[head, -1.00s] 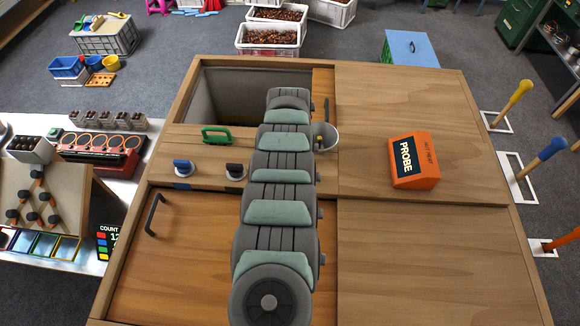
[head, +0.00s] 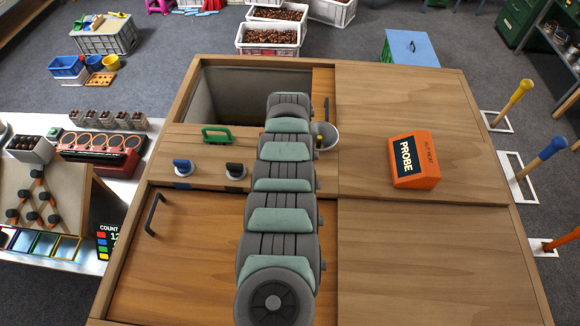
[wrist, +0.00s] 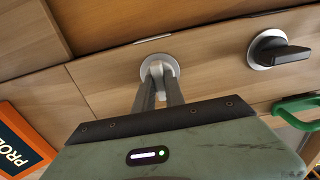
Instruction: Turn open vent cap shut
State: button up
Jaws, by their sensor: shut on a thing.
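In the wrist view, my gripper (wrist: 160,92) reaches down to a round cap with a silver rim (wrist: 171,63) set in the wooden top. Its two dark fingers are closed on the pale grip in the middle of the cap. In the head view my arm hides this cap and my fingertips. A second cap with a black lever grip (wrist: 275,50) sits to its right in the wrist view; it also shows left of my arm in the head view (head: 235,171). A blue-gripped cap (head: 183,168) stands farther left.
A green handle (head: 216,134) stands near the caps and an open square well (head: 235,95) lies behind them. The orange PROBE box (head: 414,160) sits on the clear wooden panel to the right.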

grip_shut()
jog(key=m+b, duration=0.1)
jog(key=m, duration=0.3)
jog(key=shift+b, duration=0.3)
jog(key=m+b, duration=0.2)
jog(key=m, duration=0.2)
jog(key=shift+f+m, duration=0.15)
jog(key=shift+m, duration=0.15)
jog(key=m+b, duration=0.3)
jog(key=m, duration=0.2)
jog(key=shift+m+b, duration=1.1)
jog(key=shift+m, duration=0.8)
jog(key=o, duration=0.8)
grip_release()
jog(key=shift+r, duration=0.2)
